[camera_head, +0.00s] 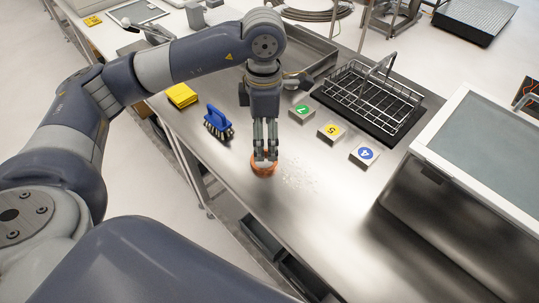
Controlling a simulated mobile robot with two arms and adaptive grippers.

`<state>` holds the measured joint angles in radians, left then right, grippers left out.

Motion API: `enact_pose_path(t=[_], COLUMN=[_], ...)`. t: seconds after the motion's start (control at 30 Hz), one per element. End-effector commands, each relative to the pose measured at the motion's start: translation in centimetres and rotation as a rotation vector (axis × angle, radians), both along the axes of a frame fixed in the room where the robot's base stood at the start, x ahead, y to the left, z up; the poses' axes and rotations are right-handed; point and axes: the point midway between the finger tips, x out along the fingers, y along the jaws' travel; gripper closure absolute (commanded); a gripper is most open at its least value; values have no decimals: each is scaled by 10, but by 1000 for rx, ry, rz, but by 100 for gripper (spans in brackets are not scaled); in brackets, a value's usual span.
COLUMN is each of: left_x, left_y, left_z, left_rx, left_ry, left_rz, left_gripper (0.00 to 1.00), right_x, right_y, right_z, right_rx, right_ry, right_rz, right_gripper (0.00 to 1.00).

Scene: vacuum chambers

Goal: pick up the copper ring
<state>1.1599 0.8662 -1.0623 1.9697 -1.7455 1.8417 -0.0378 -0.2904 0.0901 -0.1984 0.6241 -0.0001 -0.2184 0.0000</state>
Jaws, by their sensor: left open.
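The copper ring (264,170) lies on the steel workbench (300,220) near its front edge. My left gripper (265,155) points straight down just above the ring, and its fingertips overlap the ring in this view. The fingers are open. I cannot tell whether they touch the ring, and they hide part of its far side. My right gripper is not in view.
A blue brush (218,121) and yellow sponges (182,95) lie left of the gripper. Numbered blocks, including a blue-marked one (364,154), stand to the right. A wire rack (372,95) is behind them. A large glass-topped chamber (480,150) bounds the right.

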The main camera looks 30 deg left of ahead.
Motion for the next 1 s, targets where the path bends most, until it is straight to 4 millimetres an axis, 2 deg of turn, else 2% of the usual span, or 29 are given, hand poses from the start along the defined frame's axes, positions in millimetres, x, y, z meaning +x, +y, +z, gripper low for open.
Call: enact_pose_path(t=[0.1,0.27,0.37,0.6,0.9,1.0], left_x=[0,0,0,1,1,2], left_y=[0,1,2,2,2,2], left_z=[-16,-28,-38,-72,-79,-79], left_rx=[1,0,1,0,0,0], left_ry=[3,1,4,1,-1,-1], left_rz=[2,2,3,2,1,1], left_gripper=[19,19,19,19,19,41], right_x=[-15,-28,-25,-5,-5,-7], right_y=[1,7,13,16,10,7], right_z=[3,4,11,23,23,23], right_rx=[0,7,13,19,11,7], right_ry=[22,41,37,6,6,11], right_rz=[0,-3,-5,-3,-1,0], right_gripper=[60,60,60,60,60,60])
